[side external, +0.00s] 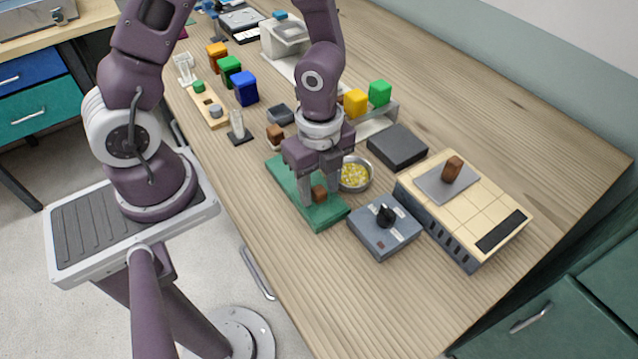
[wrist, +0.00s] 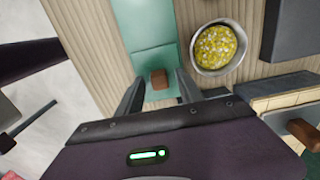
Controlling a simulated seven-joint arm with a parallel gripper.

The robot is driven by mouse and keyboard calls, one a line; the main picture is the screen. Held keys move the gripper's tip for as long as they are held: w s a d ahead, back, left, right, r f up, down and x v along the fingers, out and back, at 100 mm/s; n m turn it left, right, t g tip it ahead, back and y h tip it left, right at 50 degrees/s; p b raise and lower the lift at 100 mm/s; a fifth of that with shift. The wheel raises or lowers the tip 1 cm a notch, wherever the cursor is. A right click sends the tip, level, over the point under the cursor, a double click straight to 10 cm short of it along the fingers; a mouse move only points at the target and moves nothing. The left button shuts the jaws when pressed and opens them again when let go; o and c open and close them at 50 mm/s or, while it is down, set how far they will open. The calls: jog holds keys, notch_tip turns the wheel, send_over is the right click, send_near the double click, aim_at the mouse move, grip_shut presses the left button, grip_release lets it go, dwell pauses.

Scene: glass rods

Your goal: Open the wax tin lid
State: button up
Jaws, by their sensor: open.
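A long flat green piece (side external: 331,217) lies on the bench, with a small brown block (side external: 319,193) on it like a knob. I cannot tell whether this is the wax tin and its lid. My gripper (side external: 320,187) points down over it, open, with its fingers on either side of the block. In the wrist view the block (wrist: 158,79) stands between the two fingertips (wrist: 160,86), with no clear grip on it. A round metal dish (side external: 355,174) of yellow pellets stands uncovered just right of the green piece; it also shows in the wrist view (wrist: 217,47).
A grey box with a black knob (side external: 385,217) stands close in front on the right. Behind it is a beige slotted box (side external: 478,209) bearing a grey plate with a brown block (side external: 452,169). A dark slab (side external: 397,147) lies behind the dish. The bench's near end is clear.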

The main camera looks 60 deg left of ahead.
jog(key=shift+c, duration=0.4)
grip_shut()
jog(key=shift+w, duration=0.1)
dwell(0.8)
